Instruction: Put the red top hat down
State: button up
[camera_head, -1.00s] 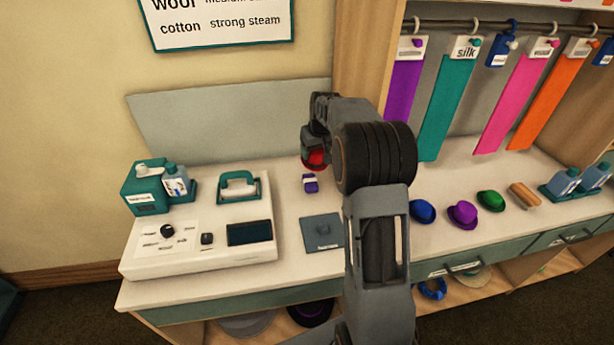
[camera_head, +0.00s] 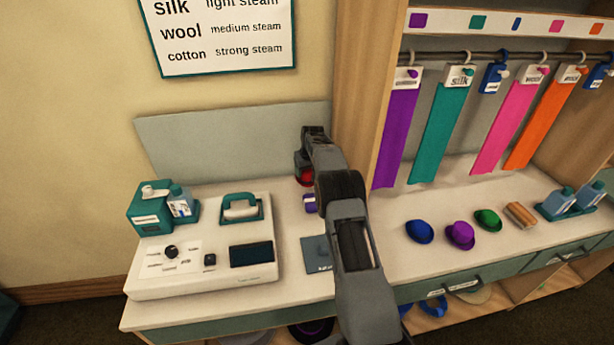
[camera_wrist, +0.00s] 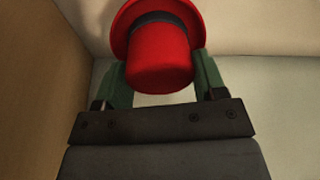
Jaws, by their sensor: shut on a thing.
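The red top hat (camera_wrist: 160,58) has a dark band and is held between the two green fingers of my gripper (camera_wrist: 158,80) in the wrist view. Its crown points toward the wrist camera and its brim faces away. In the head view, only a small red part of the hat (camera_head: 305,177) shows under my gripper (camera_head: 304,170), near the back of the counter (camera_head: 290,217). My arm hides the rest. I cannot tell whether the hat touches the counter.
A purple block (camera_head: 310,203) and a teal pad (camera_head: 317,252) lie near my arm. A white steam station (camera_head: 205,270) with an iron (camera_head: 241,208) stands left. Blue (camera_head: 419,231), purple (camera_head: 460,235) and green (camera_head: 487,220) hats sit right. The back panel (camera_head: 230,150) stands close behind.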

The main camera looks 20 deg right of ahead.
aim_at(307, 176)
jog(key=shift+w+f, duration=0.25)
jog(key=shift+f, duration=0.15)
jog(key=shift+f+p, duration=0.3)
jog(key=shift+f, duration=1.15)
jog(key=shift+f, duration=0.2)
jog(key=o, duration=1)
jog(key=shift+c, duration=0.2)
jog(key=shift+r, duration=0.15)
